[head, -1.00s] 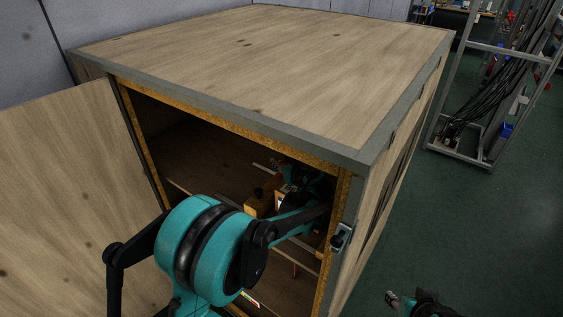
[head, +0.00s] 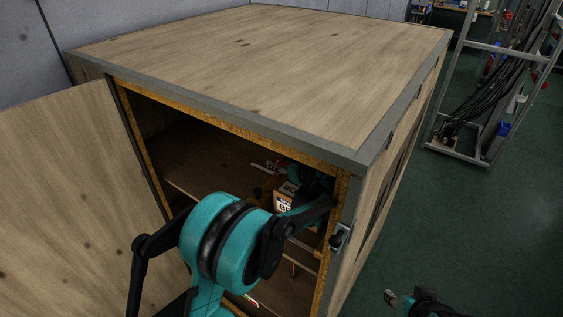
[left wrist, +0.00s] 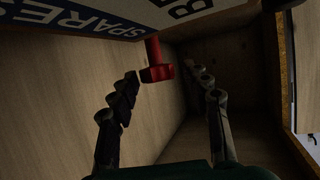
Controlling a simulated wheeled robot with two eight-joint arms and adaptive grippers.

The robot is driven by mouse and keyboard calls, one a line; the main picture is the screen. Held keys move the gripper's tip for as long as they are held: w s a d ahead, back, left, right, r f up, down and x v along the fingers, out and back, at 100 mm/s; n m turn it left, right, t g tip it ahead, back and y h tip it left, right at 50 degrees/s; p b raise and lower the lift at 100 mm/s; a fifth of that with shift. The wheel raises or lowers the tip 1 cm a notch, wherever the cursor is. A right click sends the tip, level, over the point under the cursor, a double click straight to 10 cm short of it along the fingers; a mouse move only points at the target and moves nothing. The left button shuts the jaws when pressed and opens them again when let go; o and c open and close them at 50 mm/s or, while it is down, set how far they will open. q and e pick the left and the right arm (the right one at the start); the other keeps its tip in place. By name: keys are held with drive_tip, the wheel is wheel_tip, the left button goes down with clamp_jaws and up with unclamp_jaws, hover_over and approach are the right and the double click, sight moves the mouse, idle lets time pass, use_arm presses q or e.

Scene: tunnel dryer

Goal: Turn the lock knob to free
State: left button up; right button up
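A red knob (left wrist: 155,62) on a short red stem shows in the left wrist view, at the edge of a printed box; it could be the lock knob, but I cannot tell its turn. My left gripper (left wrist: 164,77) is open, its two dark fingers pointing towards the red knob, with nothing seen between the fingertips. In the head view my left arm reaches through the open front of the wooden cabinet (head: 300,26), and its gripper is mostly hidden inside. My right gripper (head: 392,298) shows small at the bottom right, outside the cabinet; its fingers are unclear.
A box with printed lettering (left wrist: 75,18) is close beside the left gripper; it also shows inside the cabinet (head: 284,204). The wooden door (head: 70,190) stands open at the left. A metal latch (head: 339,237) sits on the right front edge.

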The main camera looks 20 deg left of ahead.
use_arm(q)
drive_tip(key=shift+m+t+h, duration=0.3)
drive_tip(key=m+t+h, duration=0.2)
drive_tip(key=m+h, duration=0.1)
drive_tip(key=a+m+t+h, duration=0.1)
drive_tip(key=shift+s+m, duration=0.25)
drive_tip(key=shift+m, duration=0.05)
drive_tip(key=shift+m+t+h+b, duration=0.35)
drive_tip(key=shift+m+t+h, duration=0.15)
drive_tip(key=shift+m+h, duration=1.5)
use_arm(e)
drive_tip(key=shift+f, duration=0.35)
use_arm(q)
drive_tip(key=shift+a+m+h, duration=0.2)
drive_tip(key=shift+m+h, duration=0.5)
drive_tip(key=shift+h, duration=0.6)
use_arm(e)
drive_tip(key=shift+f, duration=0.1)
